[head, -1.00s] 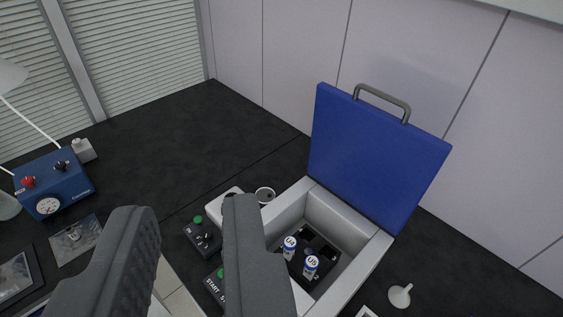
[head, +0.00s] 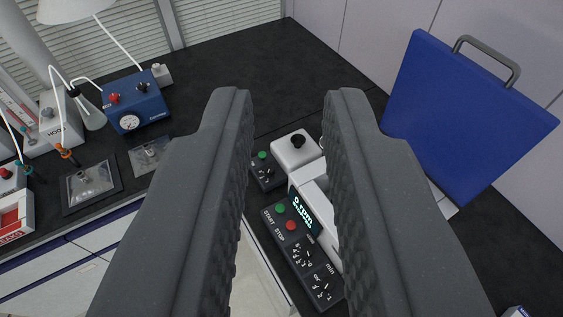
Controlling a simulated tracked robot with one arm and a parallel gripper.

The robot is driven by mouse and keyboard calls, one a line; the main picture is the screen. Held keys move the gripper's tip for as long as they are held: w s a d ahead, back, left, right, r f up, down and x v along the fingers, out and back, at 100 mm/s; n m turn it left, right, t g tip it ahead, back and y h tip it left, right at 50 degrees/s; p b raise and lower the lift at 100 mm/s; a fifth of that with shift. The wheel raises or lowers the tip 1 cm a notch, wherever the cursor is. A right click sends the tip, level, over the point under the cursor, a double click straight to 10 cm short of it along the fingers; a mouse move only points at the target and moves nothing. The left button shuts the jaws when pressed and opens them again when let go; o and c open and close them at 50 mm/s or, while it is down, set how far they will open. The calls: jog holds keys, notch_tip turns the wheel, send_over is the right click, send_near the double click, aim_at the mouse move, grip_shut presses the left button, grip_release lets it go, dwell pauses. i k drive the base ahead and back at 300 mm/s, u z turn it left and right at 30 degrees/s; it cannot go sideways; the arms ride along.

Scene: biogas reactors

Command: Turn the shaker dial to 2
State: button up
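My gripper (head: 289,96) is open and empty, its two dark grey fingers wide apart on either side of the picture's middle. Between the fingers shows the black control panel (head: 272,219) with a green START button (head: 281,208), a red STOP button (head: 291,226) and a lit display (head: 306,213) reading 0 rpm. Below the buttons are an upper dial (head: 300,255) and a lower dial (head: 320,288), with small numbers around them. I cannot read their settings. The right finger hides part of the white housing behind the panel.
A small black box (head: 266,172) with a green button and a dial sits beyond the panel, beside a white block with a black knob (head: 297,141). The raised blue lid (head: 465,115) stands at right. A blue gauge box (head: 134,103) is at left.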

aim_at(269, 170)
jog(key=z, duration=0.05)
jog(key=k, duration=1.15)
jog(key=u, duration=0.45)
jog(key=i, duration=1.7)
jog(key=z, duration=0.55)
